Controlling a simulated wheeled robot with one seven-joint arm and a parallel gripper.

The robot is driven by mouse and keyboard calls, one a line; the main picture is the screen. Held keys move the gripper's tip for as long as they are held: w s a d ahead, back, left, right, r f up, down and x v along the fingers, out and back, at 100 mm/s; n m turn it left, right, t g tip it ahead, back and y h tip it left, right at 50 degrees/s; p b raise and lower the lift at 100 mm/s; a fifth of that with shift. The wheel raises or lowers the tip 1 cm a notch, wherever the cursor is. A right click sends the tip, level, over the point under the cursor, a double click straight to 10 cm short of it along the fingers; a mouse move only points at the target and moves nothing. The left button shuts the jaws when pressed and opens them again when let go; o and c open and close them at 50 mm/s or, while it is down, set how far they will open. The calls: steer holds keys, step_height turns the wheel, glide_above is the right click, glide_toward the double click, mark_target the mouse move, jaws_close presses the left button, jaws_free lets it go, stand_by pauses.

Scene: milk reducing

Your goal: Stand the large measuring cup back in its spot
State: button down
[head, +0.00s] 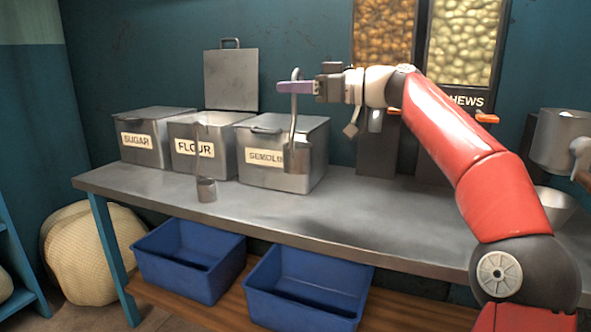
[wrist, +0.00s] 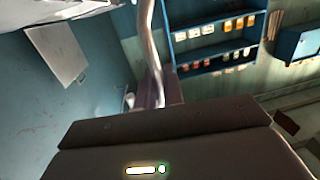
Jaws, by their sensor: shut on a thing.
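My gripper (head: 294,88) is shut on the upper handle of a metal measuring cup (head: 300,157), above the bench in the head view. The handle hangs roughly upright, with its hooked top above the fingers. The cup end is low, in front of the semolina bin's right side; I cannot tell whether it touches the bench. In the wrist view the shiny handle (wrist: 151,45) runs down to the purple fingers (wrist: 150,96). A second long-handled cup (head: 206,190) is on the bench in front of the flour bin. Which cup is larger is hard to tell.
Sugar (head: 145,140), flour (head: 188,158) and semolina (head: 262,165) bins stand along the bench (head: 350,210). A metal lid (head: 231,80) leans against the wall. Nut dispensers (head: 463,42) are behind my arm. A metal bowl (head: 556,204) is right. Blue crates (head: 190,265) sit below.

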step_height(320, 180, down, 12)
steer(key=b, duration=0.3)
steer(key=shift+f, duration=0.15)
steer(key=c, duration=1.7)
jaws_free()
steer(key=shift+o, duration=0.9)
steer(key=b+v, duration=0.1)
steer(key=v, duration=1.1)
